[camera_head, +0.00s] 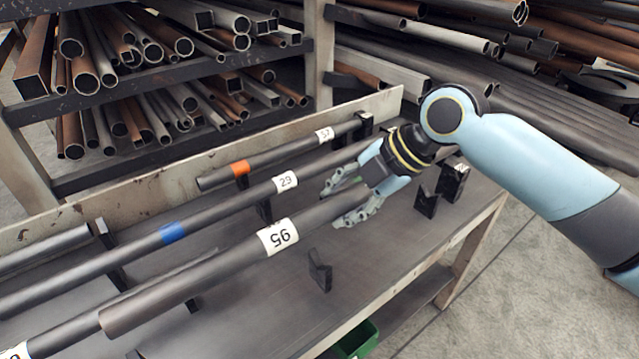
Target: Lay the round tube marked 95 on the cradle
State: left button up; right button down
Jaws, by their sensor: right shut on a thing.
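The thick grey round tube marked 95 (200,280) runs slantwise from the lower left toward my right gripper. Its white label (278,237) faces up, and its near end is at the lower left. My right gripper (347,202) is shut on this tube near its right end, with the fingers around it. The tube appears held above the bench; its exact height is hard to judge. An empty black support (320,270) stands to the right of the label. More empty black supports (427,200) stand beyond my gripper. Which one is the cradle is unclear. My left gripper is out of view.
Behind the held tube lie a tube marked 29 with a blue band (172,232) and a shorter tube with an orange band (240,168). The bench (385,275) is bare at the front right. Pipe racks (185,65) stand behind, and a green bin (357,341) sits below.

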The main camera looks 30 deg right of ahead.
jog(key=shift+d+f+b, duration=0.1)
jog(key=shift+f+b, duration=0.5)
jog(key=shift+f, duration=0.1)
jog(key=shift+f+b, duration=0.3)
jog(key=shift+f, duration=0.05)
jog(key=shift+f+b, duration=0.35)
jog(key=shift+f, duration=0.05)
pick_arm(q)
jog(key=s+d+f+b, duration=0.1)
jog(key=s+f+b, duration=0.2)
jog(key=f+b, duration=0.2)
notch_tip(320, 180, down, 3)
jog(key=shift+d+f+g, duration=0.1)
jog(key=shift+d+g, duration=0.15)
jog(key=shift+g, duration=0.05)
pick_arm(e)
notch_tip(320, 180, down, 7)
jog(key=shift+r, duration=0.1)
pick_arm(q)
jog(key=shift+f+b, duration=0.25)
jog(key=shift+b, duration=0.25)
pick_arm(e)
jog(key=shift+f, duration=0.45)
